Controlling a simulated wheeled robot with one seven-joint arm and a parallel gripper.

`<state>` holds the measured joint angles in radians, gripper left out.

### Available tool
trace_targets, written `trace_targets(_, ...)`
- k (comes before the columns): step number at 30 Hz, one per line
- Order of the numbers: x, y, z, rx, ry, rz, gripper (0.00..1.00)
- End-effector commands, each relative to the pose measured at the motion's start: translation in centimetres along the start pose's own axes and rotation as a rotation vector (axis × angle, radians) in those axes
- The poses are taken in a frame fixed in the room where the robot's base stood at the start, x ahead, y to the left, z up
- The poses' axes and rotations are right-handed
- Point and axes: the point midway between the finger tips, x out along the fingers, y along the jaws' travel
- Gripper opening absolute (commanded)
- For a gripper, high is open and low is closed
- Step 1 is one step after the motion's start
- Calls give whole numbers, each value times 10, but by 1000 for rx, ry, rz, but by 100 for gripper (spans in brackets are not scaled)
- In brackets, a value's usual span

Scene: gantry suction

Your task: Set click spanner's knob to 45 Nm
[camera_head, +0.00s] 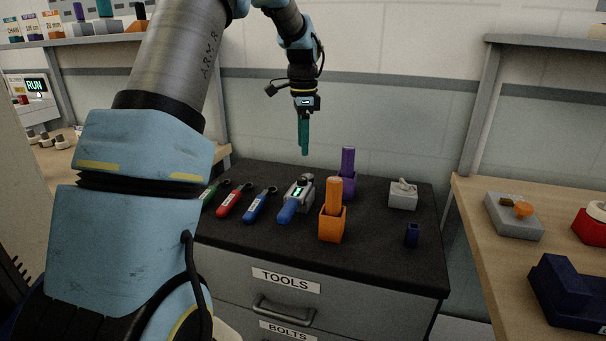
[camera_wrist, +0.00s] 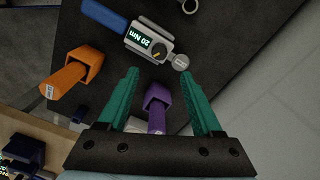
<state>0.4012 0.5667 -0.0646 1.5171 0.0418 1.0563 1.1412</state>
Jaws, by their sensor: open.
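The click spanner (camera_head: 289,208) lies on the dark top of the tool cabinet, with a blue handle and a grey head. In the wrist view its head shows a lit display (camera_wrist: 146,40) reading 20 Nm. A small dark knob (camera_wrist: 159,56) with a yellowish mark sits beside the display. A round grey disc (camera_wrist: 181,62) is at the end of the head. My gripper (camera_head: 304,152) hangs above and behind the spanner, its teal fingers pointing down. In the wrist view its two fingers (camera_wrist: 160,73) are apart and empty, with the knob just beyond the tips.
An orange handle in an orange holder (camera_head: 332,226) stands right of the spanner, with a purple one (camera_head: 347,183) behind. Blue (camera_head: 260,207) and red (camera_head: 231,203) tools lie left. A grey block (camera_head: 403,196) and small blue holder (camera_head: 412,236) stand right. A wooden bench (camera_head: 470,205) flanks the cabinet.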

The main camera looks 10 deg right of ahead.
Motion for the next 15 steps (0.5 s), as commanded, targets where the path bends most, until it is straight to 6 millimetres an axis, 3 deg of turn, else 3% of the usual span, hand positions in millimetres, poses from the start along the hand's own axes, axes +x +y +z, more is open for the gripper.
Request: trace_targets(15,85,1,1,-5,-1,2,67)
